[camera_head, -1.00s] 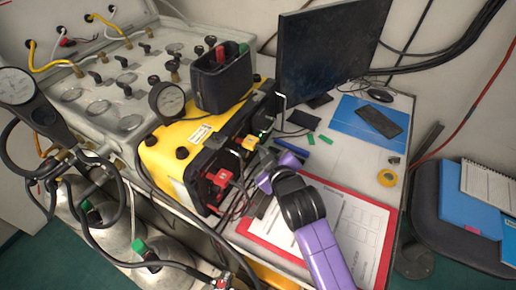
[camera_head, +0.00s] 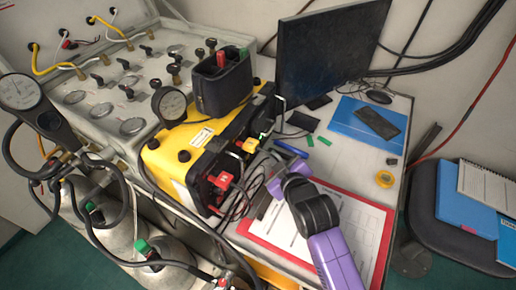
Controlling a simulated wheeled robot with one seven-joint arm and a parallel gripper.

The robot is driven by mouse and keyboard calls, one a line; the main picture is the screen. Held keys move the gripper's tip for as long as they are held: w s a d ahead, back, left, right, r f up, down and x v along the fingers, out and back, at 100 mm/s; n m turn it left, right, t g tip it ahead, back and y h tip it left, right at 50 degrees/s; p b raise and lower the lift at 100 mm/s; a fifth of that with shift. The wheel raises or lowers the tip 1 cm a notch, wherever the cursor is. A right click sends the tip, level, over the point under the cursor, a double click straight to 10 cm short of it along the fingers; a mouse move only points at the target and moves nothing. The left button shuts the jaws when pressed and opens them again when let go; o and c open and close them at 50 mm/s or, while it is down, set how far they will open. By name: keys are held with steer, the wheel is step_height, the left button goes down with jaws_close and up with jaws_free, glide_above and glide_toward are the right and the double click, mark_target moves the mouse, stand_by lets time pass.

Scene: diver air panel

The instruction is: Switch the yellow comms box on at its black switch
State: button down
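The yellow comms box (camera_head: 172,155) stands at centre with its dark front panel facing right. The panel carries a red part (camera_head: 222,181), a yellow part (camera_head: 249,145) and a small green spot near its far end. I cannot single out the black switch among the dark parts. My purple and black arm reaches in from the lower right, and its end, my gripper (camera_head: 272,176), is beside the front panel.
A red clipboard (camera_head: 376,274) with papers lies under my arm. A blue pen (camera_head: 291,148), yellow tape roll (camera_head: 385,179), blue folder (camera_head: 351,128) and monitor (camera_head: 325,62) are on the desk. A black caddy (camera_head: 222,85) sits on the box. Cables hang along the panel's front.

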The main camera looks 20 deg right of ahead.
steer(key=shift+s+d+r+p, duration=0.2)
steer(key=shift+s+d+p, duration=0.4)
steer(key=shift+s+d, duration=0.6)
steer(key=shift+w+r+m, duration=0.15)
steer(key=shift+r+m, duration=0.15)
steer(key=shift+r, duration=0.1)
step_height(320, 180, up, 4)
steer(key=shift+r+m+t, duration=0.25)
steer(key=shift+m+t, duration=0.35)
steer(key=shift+t, duration=0.5)
steer(key=s+r+m, duration=0.1)
steer(key=s+m, duration=0.1)
steer(key=s, duration=1.7)
steer(key=s+r+m+g, duration=0.1)
steer(key=s+r+m, duration=0.1)
steer(key=s, duration=1.8)
steer(key=shift+s+a+m, duration=0.15)
steer(key=shift+a+m, duration=0.25)
steer(key=shift+a, duration=0.05)
